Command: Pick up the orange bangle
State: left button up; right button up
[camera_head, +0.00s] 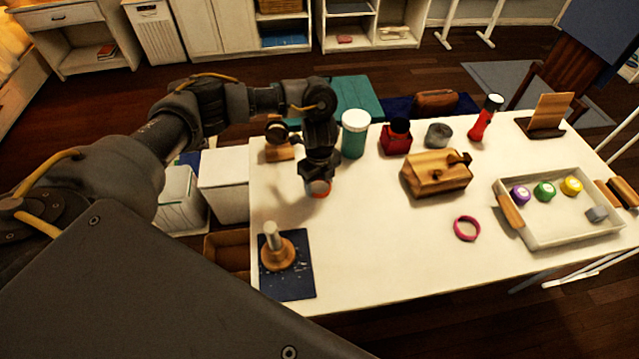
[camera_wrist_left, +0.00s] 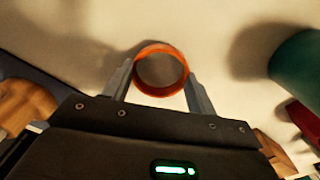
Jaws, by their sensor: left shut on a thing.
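The orange bangle (camera_wrist_left: 160,91) is between the two fingers of my left gripper (camera_wrist_left: 160,70) in the left wrist view, one finger at each side of the ring. In the head view my left gripper (camera_head: 318,184) points down over the left part of the white table (camera_head: 370,270), and a bit of the bangle (camera_head: 321,195) shows orange at its tips. The gripper is shut on the bangle. A shadow lies on the table nearby; I cannot tell how high the bangle is. My right gripper is not in view.
A pink bangle (camera_head: 467,228) lies right of the middle. A wooden peg stand (camera_head: 278,250) on a dark blue mat (camera_head: 296,286) stands front left. A teal jar (camera_head: 354,140) and red bottle (camera_head: 396,138) stand behind; a wooden box (camera_head: 436,176) and tray (camera_head: 572,238) lie right.

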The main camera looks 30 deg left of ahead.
pick_arm(q)
notch_tip(320, 180, up, 3)
jog(key=shift+w+f, duration=0.1)
jog(key=shift+f, duration=0.05)
jog(key=s+d+r+p, duration=0.1)
jog(key=s+d+r, duration=0.2)
jog(key=s+r, duration=0.6)
jog(key=s, duration=0.4)
jog(key=shift+s+d+r+p, duration=0.25)
jog(key=shift+s+r+p, duration=0.05)
jog(key=shift+s+r, duration=0.1)
